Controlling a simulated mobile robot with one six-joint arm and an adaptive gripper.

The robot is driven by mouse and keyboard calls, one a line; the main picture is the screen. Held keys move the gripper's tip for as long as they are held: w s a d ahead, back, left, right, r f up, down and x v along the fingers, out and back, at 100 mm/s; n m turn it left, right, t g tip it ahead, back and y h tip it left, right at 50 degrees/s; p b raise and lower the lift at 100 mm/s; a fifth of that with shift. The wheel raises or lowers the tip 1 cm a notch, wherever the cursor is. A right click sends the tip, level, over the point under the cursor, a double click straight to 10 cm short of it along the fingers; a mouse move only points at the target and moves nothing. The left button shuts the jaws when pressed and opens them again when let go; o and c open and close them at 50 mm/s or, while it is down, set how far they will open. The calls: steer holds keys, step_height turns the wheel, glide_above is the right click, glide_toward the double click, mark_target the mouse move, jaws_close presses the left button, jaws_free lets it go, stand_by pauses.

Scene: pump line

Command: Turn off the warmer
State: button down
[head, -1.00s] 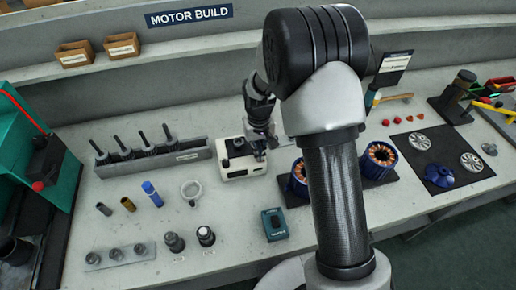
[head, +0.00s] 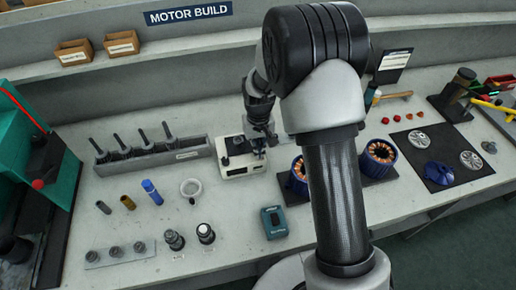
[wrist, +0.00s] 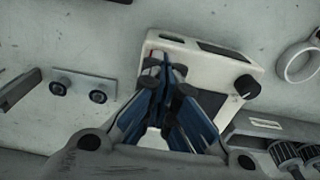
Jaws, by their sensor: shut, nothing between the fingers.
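The warmer (head: 234,170) is a small white box with a dark top part, standing on the bench left of my arm. In the wrist view the warmer (wrist: 215,62) shows a black knob (wrist: 247,86) at its right corner and a dark panel along its far edge. My gripper (wrist: 163,66) is shut and empty, its blue fingers together over the left part of the warmer, away from the knob. In the head view my gripper (head: 262,150) is at the warmer's right side. The fingers hide part of the box; I cannot tell whether they touch it.
A grey rack (head: 150,157) with several upright tools stands left of the warmer. A teal-topped device (head: 273,222) and a blue motor housing (head: 378,158) stand nearby.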

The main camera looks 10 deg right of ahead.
steer(key=shift+s+f, duration=0.45)
steer(key=shift+s, duration=0.15)
steer(key=shift+s+r, duration=0.3)
steer(key=shift+s, duration=0.3)
steer(key=shift+w+r+p, duration=0.15)
steer(key=shift+r+p, duration=0.4)
step_height(320, 180, up, 13)
steer(key=p, duration=0.5)
